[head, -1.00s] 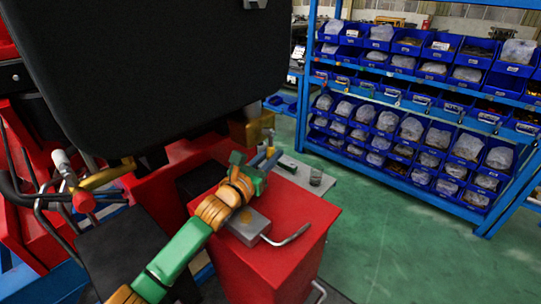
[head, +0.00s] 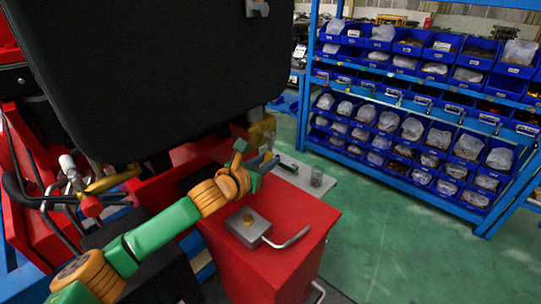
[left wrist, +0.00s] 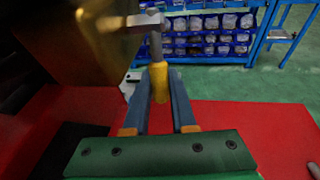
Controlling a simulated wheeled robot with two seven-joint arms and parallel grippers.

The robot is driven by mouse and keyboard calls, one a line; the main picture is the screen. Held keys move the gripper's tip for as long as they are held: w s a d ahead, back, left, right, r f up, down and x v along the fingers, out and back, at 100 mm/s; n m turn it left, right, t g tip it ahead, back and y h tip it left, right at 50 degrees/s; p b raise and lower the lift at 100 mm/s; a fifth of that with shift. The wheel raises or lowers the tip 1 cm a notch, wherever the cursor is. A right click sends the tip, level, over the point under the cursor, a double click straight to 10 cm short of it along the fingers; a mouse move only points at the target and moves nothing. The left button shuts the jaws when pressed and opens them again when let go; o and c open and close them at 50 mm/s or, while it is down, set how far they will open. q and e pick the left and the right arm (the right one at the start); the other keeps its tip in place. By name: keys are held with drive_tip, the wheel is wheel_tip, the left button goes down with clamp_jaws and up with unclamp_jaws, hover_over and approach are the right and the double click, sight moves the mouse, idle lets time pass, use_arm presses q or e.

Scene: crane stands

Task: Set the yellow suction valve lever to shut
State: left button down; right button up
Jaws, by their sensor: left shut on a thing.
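The yellow suction valve lever (left wrist: 159,82) stands upright between my left fingers in the left wrist view, its grey stem running up to a metal cross piece (left wrist: 146,22). My left gripper (left wrist: 160,105) is shut on the yellow lever grip. In the head view my left gripper (head: 266,161) is just below a brass-yellow valve body (head: 261,131), above the far edge of the red cabinet. The lever itself is mostly hidden there by the gripper. My right gripper is in neither view.
A grey metal box with a bent rod handle (head: 250,226) lies on the red cabinet top (head: 308,213). A large black panel (head: 150,70) hangs close above my left arm. A blue rack of bins (head: 410,160) stands right, beyond open green floor (head: 385,240).

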sight(265, 162)
use_arm(q)
drive_tip(key=shift+s+a+g+y, duration=0.15)
drive_tip(key=shift+s+g+y, duration=0.15)
drive_tip(key=shift+g, duration=0.3)
drive_tip(key=c, duration=0.7)
unclamp_jaws()
drive_tip(key=shift+w, duration=0.1)
drive_tip(key=shift+c, duration=0.2)
drive_tip(key=b+v, duration=0.2)
drive_tip(key=v, duration=0.4)
drive_tip(key=shift+a, duration=0.1)
drive_tip(key=shift+s+a+r, duration=0.1)
drive_tip(key=shift+s+r, duration=0.1)
drive_tip(key=shift+s, duration=0.3)
